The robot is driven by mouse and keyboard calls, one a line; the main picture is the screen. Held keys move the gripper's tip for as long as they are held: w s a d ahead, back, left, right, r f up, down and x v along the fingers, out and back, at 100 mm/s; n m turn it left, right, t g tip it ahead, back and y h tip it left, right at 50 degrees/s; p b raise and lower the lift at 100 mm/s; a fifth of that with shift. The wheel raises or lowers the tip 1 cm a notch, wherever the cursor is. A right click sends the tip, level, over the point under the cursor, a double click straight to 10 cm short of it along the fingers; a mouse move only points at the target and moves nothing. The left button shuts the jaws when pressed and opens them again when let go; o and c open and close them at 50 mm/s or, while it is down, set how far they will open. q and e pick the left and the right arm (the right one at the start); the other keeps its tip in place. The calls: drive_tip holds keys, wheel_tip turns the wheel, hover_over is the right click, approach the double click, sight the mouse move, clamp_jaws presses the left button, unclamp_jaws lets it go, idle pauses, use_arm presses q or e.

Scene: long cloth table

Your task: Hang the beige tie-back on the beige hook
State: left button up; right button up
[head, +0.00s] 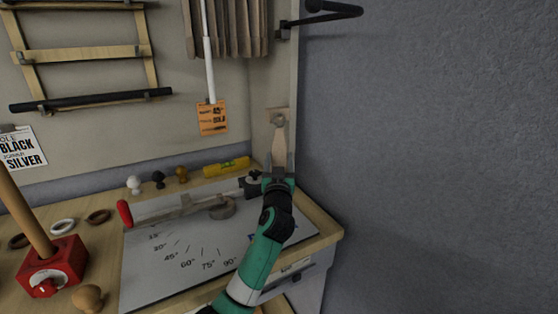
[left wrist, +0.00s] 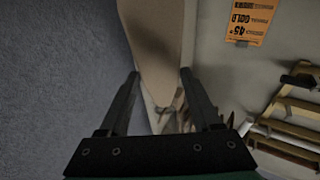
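The beige tie-back (head: 279,138) hangs down the narrow pale wall strip, narrow at the top and wider below. Its upper end meets the small beige hook (head: 277,114); I cannot tell whether its loop is over it. My left gripper (head: 278,164) is at the lower end of the tie-back, fingers spread on either side. In the left wrist view, a broad beige surface (left wrist: 157,35), seemingly the tie-back, shows between the fingertips (left wrist: 160,72). The fingers look open, with no clear grip. My right gripper is not in view.
A grey wall (head: 430,150) stands close on the right. A black bracket (head: 330,12) juts out above. Below lie a marked metal plate (head: 165,285), a yellow level (head: 227,166) and a red block (head: 55,265) with a wooden post. An orange card (head: 212,118) hangs at left.

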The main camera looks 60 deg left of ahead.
use_arm(q)
drive_tip(key=o, duration=0.4)
drive_tip(key=shift+o, duration=0.2)
drive_tip(key=p+v, duration=0.2)
drive_tip(key=v, duration=0.9)
drive_tip(key=shift+s+d, duration=0.2)
drive_tip(key=shift+d, duration=0.05)
drive_tip(key=shift+f, duration=0.1)
